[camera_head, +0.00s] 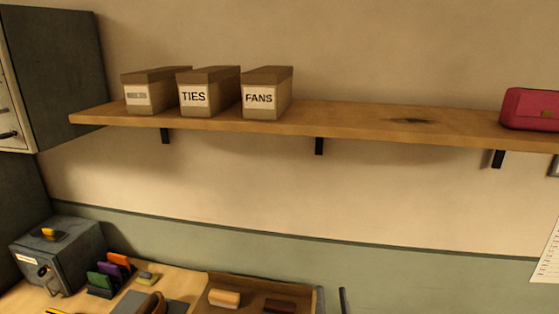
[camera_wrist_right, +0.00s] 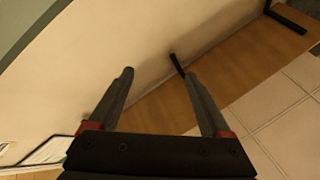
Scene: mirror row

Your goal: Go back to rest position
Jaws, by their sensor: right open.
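My right gripper (camera_wrist_right: 159,73) is open in the right wrist view, its two fingers well apart with nothing between them. Beyond the fingers are the pale wall and a wooden shelf (camera_wrist_right: 245,62) with dark brackets. In the head view, a thin dark upright piece (camera_head: 343,300) shows at the bottom edge; I cannot tell whether it is part of my right gripper. My left gripper is in neither view.
The wall shelf (camera_head: 350,118) holds boxes labelled TIES (camera_head: 195,97) and FANS (camera_head: 260,98), another box (camera_head: 137,95) and a red case (camera_head: 530,108). Below are a grey box (camera_head: 70,255), coloured upright cards (camera_head: 112,272) and a brown tray (camera_head: 245,282). A cabinet (camera_head: 55,70) stands left.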

